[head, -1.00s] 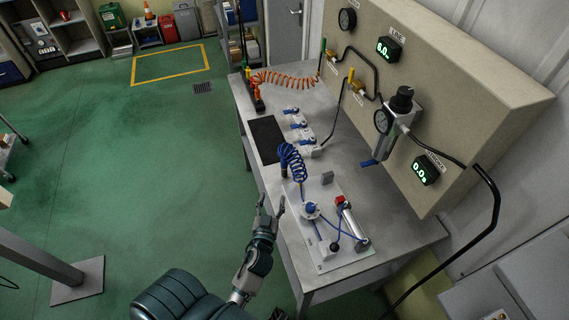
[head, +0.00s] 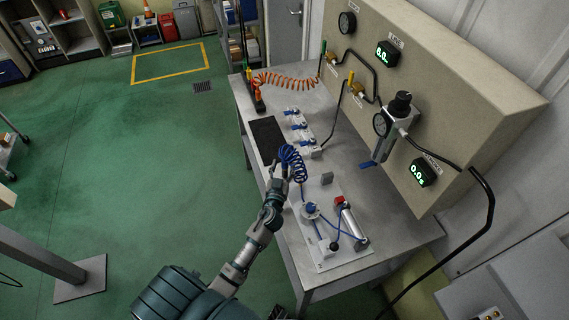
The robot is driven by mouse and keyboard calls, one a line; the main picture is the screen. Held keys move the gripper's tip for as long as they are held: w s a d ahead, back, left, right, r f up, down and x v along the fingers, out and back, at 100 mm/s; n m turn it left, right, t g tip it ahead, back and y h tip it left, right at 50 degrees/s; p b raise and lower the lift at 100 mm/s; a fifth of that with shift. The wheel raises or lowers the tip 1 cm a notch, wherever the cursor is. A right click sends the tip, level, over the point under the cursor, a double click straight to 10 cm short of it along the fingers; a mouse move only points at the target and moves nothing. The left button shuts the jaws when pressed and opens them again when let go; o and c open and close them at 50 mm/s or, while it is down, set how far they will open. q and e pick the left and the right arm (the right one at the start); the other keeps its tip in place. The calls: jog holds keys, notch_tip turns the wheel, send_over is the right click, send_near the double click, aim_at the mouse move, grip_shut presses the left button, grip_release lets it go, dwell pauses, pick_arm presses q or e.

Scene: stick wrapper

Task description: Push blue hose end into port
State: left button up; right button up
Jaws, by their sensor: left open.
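The blue coiled hose (head: 292,160) stands on the grey workbench (head: 345,187), near its middle. Its lower end is partly hidden by my gripper. My left gripper (head: 276,182) is open at the bench's left edge, with its fingertips close to the lower part of the blue coil. I cannot tell whether they touch it. A row of small valve blocks with blue levers (head: 300,126) lies behind the coil. I cannot make out which opening is the port. My right gripper is not in view.
A pale plate with a cylinder assembly (head: 350,220) and thin blue tubing lies on the near bench. A beige panel (head: 450,90) with a regulator (head: 385,122) and gauges rises along the right. A black mat (head: 267,138) and orange coiled hose (head: 285,77) lie further back.

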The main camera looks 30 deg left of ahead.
aim_at(285, 160)
pick_arm(q)
jog(key=x, duration=0.4)
jog(key=shift+w+a+f, duration=0.1)
jog(key=shift+f, duration=0.05)
grip_shut()
